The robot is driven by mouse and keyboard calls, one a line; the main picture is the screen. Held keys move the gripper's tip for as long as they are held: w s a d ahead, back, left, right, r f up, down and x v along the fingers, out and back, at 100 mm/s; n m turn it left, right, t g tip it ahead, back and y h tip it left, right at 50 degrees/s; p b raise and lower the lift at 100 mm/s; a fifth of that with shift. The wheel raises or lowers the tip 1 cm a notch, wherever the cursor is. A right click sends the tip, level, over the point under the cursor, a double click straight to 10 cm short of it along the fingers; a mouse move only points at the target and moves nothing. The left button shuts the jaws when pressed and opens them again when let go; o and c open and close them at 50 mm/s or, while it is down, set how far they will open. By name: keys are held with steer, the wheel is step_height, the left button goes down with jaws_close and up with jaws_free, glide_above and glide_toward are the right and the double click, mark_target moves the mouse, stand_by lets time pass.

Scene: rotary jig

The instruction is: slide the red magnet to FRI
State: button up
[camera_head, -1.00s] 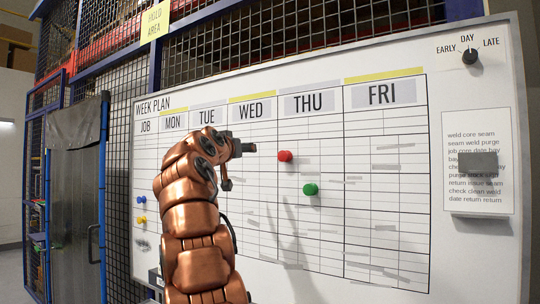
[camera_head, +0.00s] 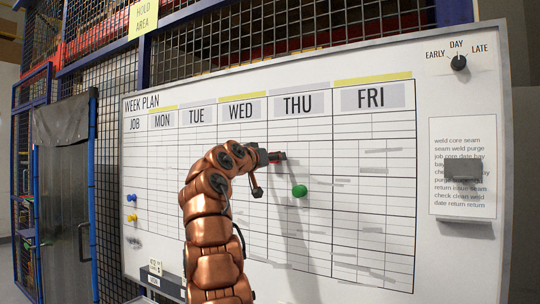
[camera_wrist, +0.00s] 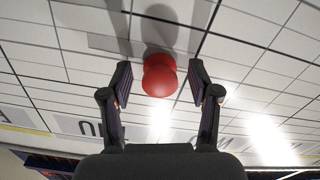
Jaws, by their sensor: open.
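The red magnet (camera_head: 280,156) is on the whiteboard near the left side of the THU column, mostly hidden by my gripper in the head view. In the wrist view the red magnet (camera_wrist: 160,75) is a round knob lying between the two fingertips, with a visible gap on each side. My gripper (camera_wrist: 161,82) is open around it and not closed on it. In the head view my gripper (camera_head: 272,157) reaches the board from the left. The FRI heading (camera_head: 370,97) tops the column to the right of THU.
A green magnet (camera_head: 299,191) sits lower in the THU column, close below my gripper. Blue (camera_head: 131,197) and yellow (camera_head: 132,218) magnets are at the board's left. A dial (camera_head: 458,62) and a text sheet (camera_head: 463,150) are right of FRI.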

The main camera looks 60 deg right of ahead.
steer(key=shift+d, duration=0.25)
steer(key=shift+s, duration=0.1)
steer(key=shift+a+r, duration=0.1)
steer(key=shift+a, duration=0.05)
steer(key=c, duration=1)
jaws_close()
steer(key=shift+f, duration=0.2)
